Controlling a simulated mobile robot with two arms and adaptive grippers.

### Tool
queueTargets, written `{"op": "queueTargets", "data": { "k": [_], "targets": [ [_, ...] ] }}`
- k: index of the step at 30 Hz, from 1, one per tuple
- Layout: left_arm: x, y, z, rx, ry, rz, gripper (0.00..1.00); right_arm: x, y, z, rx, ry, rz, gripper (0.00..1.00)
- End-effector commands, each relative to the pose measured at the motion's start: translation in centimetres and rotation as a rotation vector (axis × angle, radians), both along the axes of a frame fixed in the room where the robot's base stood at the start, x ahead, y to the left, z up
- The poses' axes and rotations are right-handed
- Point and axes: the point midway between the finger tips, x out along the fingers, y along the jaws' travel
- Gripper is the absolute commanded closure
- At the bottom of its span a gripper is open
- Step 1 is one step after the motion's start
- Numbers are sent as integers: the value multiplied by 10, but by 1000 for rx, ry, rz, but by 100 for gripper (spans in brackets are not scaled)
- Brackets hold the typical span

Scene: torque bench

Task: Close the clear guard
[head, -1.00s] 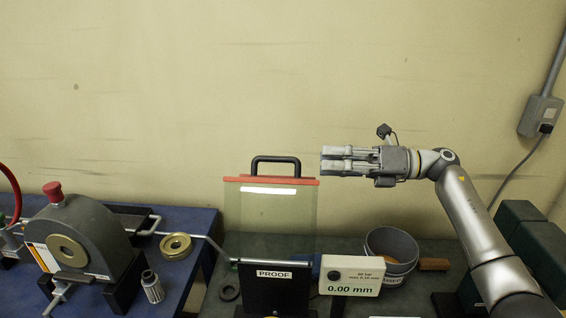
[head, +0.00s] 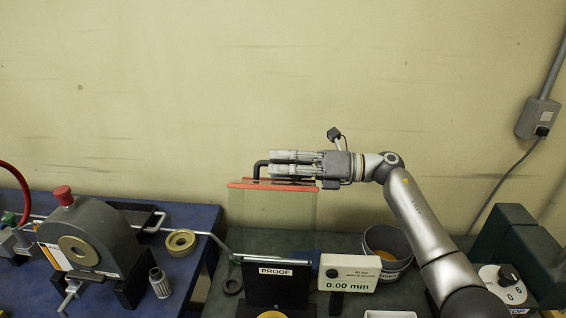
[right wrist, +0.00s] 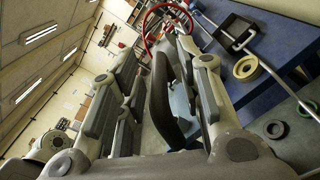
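The clear guard (head: 272,215) is a see-through panel with a red top edge, standing upright behind the black PROOF block (head: 277,290). Its black handle (head: 258,168) rises from the top edge and is mostly hidden behind my right gripper (head: 275,163). The gripper comes in level from the right. In the right wrist view the dark handle (right wrist: 162,112) shows between the fingers of my right gripper (right wrist: 150,75), which look apart with a gap beside the handle. My left gripper is not in view.
A gauge box (head: 349,273) reading 0.00 mm stands right of the PROOF block, with a grey bowl (head: 390,243) behind it. A grey housing with a red knob (head: 63,193) and a brass ring (head: 180,242) are on the blue mat at left.

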Motion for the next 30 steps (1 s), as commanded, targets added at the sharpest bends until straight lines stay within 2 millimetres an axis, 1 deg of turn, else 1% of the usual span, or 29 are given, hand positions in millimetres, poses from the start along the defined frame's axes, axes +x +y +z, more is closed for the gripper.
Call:
{"op": "queueTargets", "data": {
  "k": [1,5,9,23,26,30],
  "targets": [
    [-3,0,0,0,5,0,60,0,0,0,0,0,0,66],
    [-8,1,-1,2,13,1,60,0,0,0,0,0,0,83],
    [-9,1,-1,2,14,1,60,0,0,0,0,0,0,100],
    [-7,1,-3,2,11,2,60,-2,-1,0,-1,-9,-1,100],
    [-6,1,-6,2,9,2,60,-6,-1,0,-1,-29,-1,100],
    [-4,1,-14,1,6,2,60,-18,-1,2,-2,-77,1,100]
  ]
}}
